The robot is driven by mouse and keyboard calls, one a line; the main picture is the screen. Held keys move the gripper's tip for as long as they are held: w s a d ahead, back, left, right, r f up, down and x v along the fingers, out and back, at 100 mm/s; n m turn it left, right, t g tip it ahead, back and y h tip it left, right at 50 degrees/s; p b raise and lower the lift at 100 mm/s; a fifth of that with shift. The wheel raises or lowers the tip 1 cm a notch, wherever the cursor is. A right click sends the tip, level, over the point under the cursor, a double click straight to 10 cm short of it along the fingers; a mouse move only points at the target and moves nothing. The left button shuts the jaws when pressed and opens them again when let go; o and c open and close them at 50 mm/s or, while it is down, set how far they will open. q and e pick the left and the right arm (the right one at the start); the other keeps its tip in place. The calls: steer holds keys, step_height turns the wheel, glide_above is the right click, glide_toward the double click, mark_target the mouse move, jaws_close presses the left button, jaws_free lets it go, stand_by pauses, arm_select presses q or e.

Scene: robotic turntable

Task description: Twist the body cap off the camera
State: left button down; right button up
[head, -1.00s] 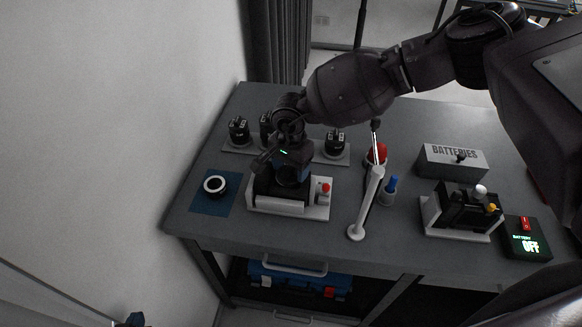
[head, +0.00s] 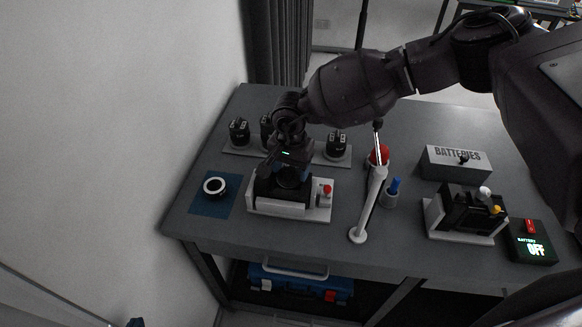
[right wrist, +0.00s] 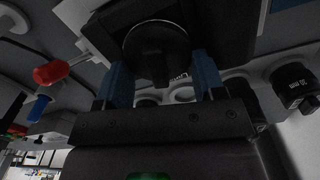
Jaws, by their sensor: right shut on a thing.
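The black camera (head: 268,190) sits in a white cradle (head: 290,210) on the grey table. Its body cap is a dark round disc with a raised middle, seen in the right wrist view (right wrist: 157,42). My right gripper (head: 291,172) reaches down over the camera front from above. Its blue fingers, also in the right wrist view (right wrist: 162,75), stand on both sides of the cap and are shut on it. The cap still lies against the camera.
A blue mat (head: 211,205) with a white-ringed dark part (head: 214,187) lies left. Lenses (head: 337,143) stand on a strip behind.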

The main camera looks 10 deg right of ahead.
mark_target(290, 167)
steer(key=shift+a+f+n+b, duration=0.1)
steer(key=shift+n+b, duration=0.45)
steer(key=shift+n, duration=0.45)
steer(key=shift+r+p, duration=1.2)
steer(key=shift+r, duration=1.15)
